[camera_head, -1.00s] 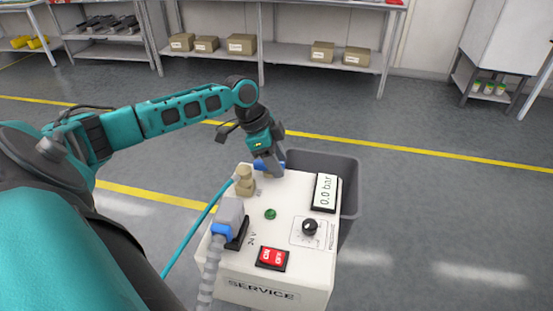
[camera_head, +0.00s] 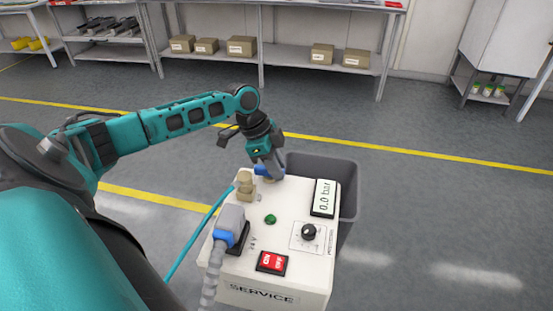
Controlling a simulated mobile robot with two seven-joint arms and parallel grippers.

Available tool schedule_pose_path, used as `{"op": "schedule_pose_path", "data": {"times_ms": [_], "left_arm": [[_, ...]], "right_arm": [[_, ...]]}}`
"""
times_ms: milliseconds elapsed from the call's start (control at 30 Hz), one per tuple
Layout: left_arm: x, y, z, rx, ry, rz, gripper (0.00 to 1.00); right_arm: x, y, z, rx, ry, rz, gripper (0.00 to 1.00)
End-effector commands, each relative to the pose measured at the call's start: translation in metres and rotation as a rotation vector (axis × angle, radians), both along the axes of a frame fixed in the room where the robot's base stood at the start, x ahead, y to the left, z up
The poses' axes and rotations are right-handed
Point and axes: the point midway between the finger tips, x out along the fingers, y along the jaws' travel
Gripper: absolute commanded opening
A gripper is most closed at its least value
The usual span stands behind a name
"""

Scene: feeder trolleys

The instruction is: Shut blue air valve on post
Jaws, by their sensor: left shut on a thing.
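The blue air valve (camera_head: 262,171) sits at the far left corner of the white service post (camera_head: 282,203), mostly hidden by my left gripper. My left gripper (camera_head: 273,175) points down over that corner and is shut on the blue valve. A tan fitting (camera_head: 245,184) with a teal air hose (camera_head: 199,233) stands just left of the valve. The display (camera_head: 325,197) on the post's top reads 0.0 bar. My right gripper is not in view.
The post's top also carries a grey plug (camera_head: 230,222) with a blue collar, a green lamp (camera_head: 270,219), a black knob (camera_head: 309,231) and a red switch (camera_head: 271,261). A grey bin (camera_head: 349,178) stands behind. Open floor surrounds it; shelves with boxes (camera_head: 323,54) line the back.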

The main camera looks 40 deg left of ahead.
Motion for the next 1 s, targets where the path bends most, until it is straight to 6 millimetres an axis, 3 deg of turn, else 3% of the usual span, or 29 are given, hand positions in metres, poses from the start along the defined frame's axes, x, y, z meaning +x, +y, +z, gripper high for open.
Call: {"op": "schedule_pose_path", "data": {"times_ms": [100, 467, 500, 700, 1000], "left_arm": [[-0.0016, -0.0008, 0.0021, 0.0, 0.004, -0.046, 0.0], [-0.0021, -0.0006, -0.0014, 0.002, 0.003, -0.067, 0.0], [-0.0021, -0.0006, -0.0015, 0.002, 0.003, -0.067, 0.25], [-0.0018, -0.0006, -0.001, 0.001, 0.002, -0.064, 0.44], [-0.0016, 0.0001, 0.0015, 0.0, 0.001, -0.063, 0.47]], "right_arm": [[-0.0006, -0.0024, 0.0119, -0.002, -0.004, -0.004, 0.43], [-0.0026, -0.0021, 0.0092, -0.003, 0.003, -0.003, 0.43], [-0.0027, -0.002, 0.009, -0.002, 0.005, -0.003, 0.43], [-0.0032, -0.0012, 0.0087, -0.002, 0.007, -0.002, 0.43], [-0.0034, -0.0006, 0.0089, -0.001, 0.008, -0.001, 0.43]]}}
